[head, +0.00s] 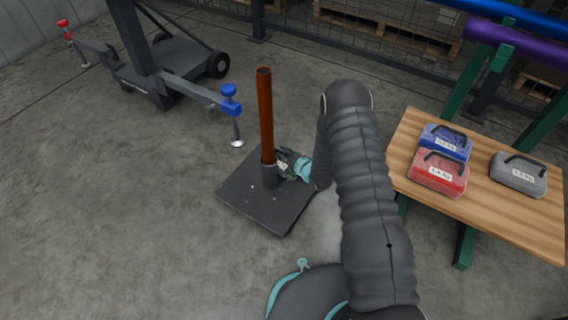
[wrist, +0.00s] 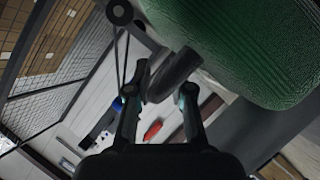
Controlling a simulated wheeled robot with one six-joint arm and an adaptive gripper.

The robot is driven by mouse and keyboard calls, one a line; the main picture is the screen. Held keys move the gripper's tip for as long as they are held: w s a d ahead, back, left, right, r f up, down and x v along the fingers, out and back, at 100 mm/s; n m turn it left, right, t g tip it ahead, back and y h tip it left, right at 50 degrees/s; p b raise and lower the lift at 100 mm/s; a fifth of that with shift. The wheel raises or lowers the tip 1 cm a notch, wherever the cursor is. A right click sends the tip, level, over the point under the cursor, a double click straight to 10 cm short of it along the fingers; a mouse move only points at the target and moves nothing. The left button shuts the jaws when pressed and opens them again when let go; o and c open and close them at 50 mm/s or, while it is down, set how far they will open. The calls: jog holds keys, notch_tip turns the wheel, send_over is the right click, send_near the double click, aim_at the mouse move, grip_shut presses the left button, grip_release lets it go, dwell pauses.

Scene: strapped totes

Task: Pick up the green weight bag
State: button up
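The green weight bag (wrist: 240,45) fills the upper right of the wrist view, very close. Its dark handle (wrist: 172,76) reaches in between the fingertips of my gripper (wrist: 163,88). The handle lies against the left finger and runs slantwise toward the right one. I cannot tell whether both fingers press on it. In the head view my gripper (head: 303,169) is low beside the brown post, and the green bag (head: 286,163) shows only as a small patch, mostly hidden behind gripper and post.
The brown post (head: 265,115) stands on a dark square plate (head: 255,207). A wooden table (head: 475,208) at right holds a blue bag (head: 446,141), a red bag (head: 437,174) and a grey bag (head: 519,175). A wheeled stand (head: 165,70) is at upper left. Floor at left is clear.

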grip_shut()
jog(key=shift+r, duration=0.1)
jog(key=shift+r, duration=0.1)
